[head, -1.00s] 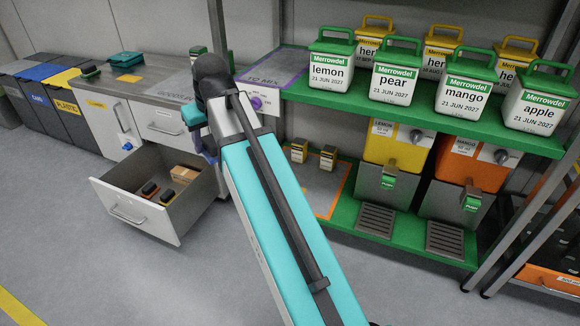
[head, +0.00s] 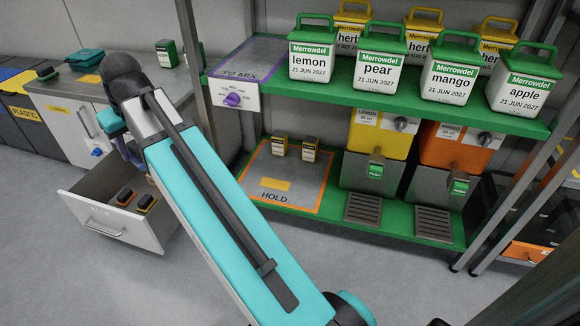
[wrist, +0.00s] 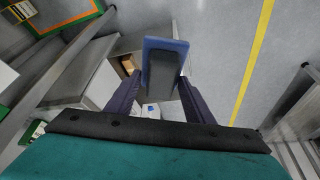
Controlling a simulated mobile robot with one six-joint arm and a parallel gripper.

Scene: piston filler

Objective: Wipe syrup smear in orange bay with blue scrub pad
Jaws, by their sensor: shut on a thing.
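My gripper (wrist: 161,80) is shut on the blue scrub pad (wrist: 151,45), a blue slab with a dark grey block on it, seen between the two purple fingers in the wrist view. In the head view my gripper (head: 134,152) is mostly hidden behind my arm, and the pad cannot be made out there. The orange-outlined bay (head: 296,197) marked HOLD is on the lower green shelf, right of my arm. A flat amber-yellow patch (head: 275,185) lies on its grey floor near the front, apparently the syrup smear. My gripper is well left of the bay.
Two small labelled containers (head: 309,149) stand at the bay's back. Yellow and orange dispensers (head: 380,135) with drip grates are to the right. The upper shelf (head: 400,100) with several tubs overhangs the bay. An open drawer (head: 110,220) holding pads juts out at left. The floor in front is clear.

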